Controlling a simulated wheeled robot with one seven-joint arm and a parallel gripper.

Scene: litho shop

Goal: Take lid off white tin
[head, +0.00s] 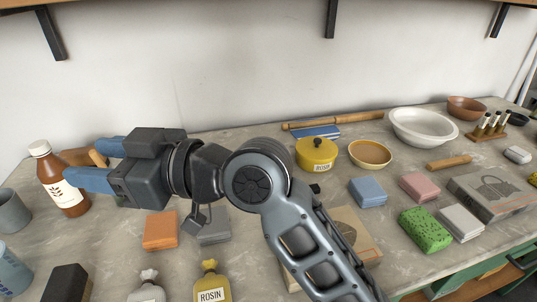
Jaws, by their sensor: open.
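My gripper (85,162) is at the left of the head view, its blue fingers pointing left. It is open, with no object visible held between the fingers. The fingers show in front of a brown bottle (57,180) with a white cap; I cannot tell how far apart they are. I cannot make out a white tin with a lid in this view. A lidded yellow pot (316,153) marked ROSIN stands near the middle back, its lid on with a dark knob on top. My arm hides part of the bench's middle and front.
The grey bench (235,142) is crowded. An ochre bowl (370,154) and a large white basin (423,127) stand right of the pot. Blue (368,191), pink (419,187) and green (425,229) blocks lie right. Orange block (160,230) and ROSIN sack (210,282) are in front.

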